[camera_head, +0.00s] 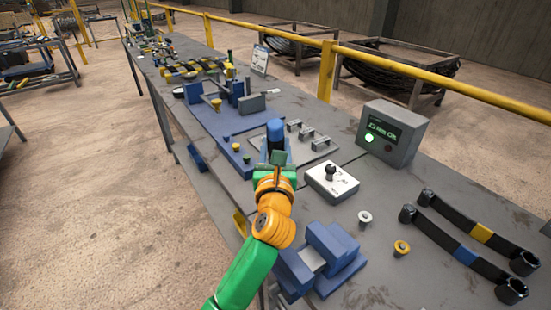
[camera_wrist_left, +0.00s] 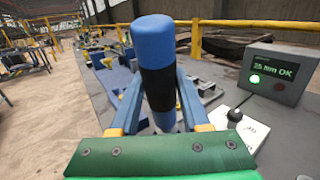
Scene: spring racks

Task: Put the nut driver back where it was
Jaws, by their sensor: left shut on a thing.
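The nut driver (camera_head: 274,130) has a blue handle, and in the left wrist view the nut driver (camera_wrist_left: 156,45) also shows a broad black band below the blue top. My left gripper (camera_head: 277,160) is shut on it, and in the left wrist view the blue fingers (camera_wrist_left: 160,100) close on the handle from both sides. The handle stands roughly upright in that view. Its lower end is hidden behind the gripper, so I cannot tell whether it touches anything. My right gripper is in neither view.
A grey display box (camera_head: 392,134) with a lit green lamp and a white box (camera_head: 331,182) with a black knob stand right of my gripper. A blue stepped block (camera_head: 330,250) is nearer. Black-handled tools (camera_head: 470,232) lie at the right. A yellow rail (camera_head: 400,65) runs behind.

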